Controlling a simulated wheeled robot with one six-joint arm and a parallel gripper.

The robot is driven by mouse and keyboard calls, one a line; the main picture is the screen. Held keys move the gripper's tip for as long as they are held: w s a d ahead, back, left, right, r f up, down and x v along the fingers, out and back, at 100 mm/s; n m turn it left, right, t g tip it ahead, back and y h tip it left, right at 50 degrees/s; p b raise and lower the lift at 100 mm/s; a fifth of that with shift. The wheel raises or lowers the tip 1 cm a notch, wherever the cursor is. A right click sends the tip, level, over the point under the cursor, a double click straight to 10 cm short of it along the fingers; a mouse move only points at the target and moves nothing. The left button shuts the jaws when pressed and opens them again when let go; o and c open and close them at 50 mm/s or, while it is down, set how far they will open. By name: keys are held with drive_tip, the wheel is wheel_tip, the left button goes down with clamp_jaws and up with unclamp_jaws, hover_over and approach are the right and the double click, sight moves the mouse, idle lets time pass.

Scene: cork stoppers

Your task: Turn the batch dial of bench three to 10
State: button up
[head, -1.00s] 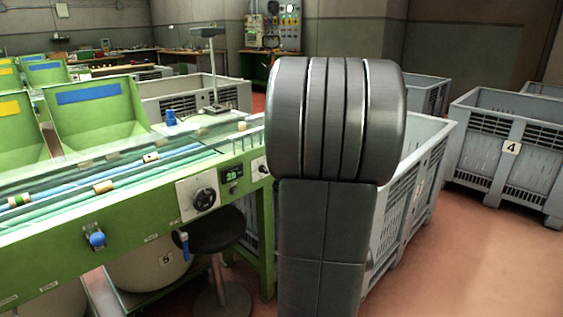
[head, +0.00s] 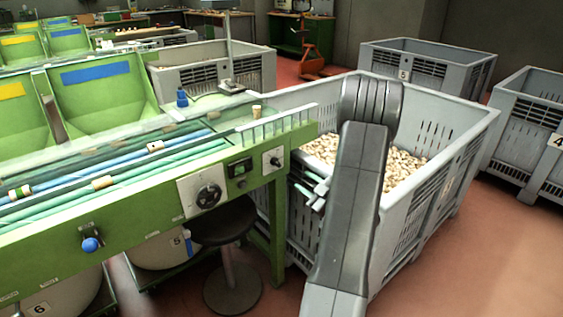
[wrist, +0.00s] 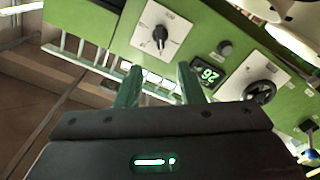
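A green bench (head: 130,215) carries a control panel at its right end. A large black dial (head: 208,197) sits on a white plate, with a small lit display (head: 239,170) beside it. A smaller dial (head: 273,161) sits on a white plate at the right. The wrist view shows the smaller dial (wrist: 160,37), the display (wrist: 208,76), apparently 26 upside down, and the large dial (wrist: 259,92). I cannot read which is the batch dial. My gripper (wrist: 159,85) is open and empty, apart from the panel. In the head view my gripper (head: 310,188) is right of the bench end.
A grey crate (head: 452,165) full of corks stands behind and right of my arm. A stool (head: 228,225) and numbered tubs stand under the bench. A blue knob (head: 90,244) sticks out of the bench front. The floor at the lower right is clear.

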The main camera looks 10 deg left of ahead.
sight(278, 164)
drive_tip(key=x, duration=1.3)
drive_tip(key=c, duration=0.7)
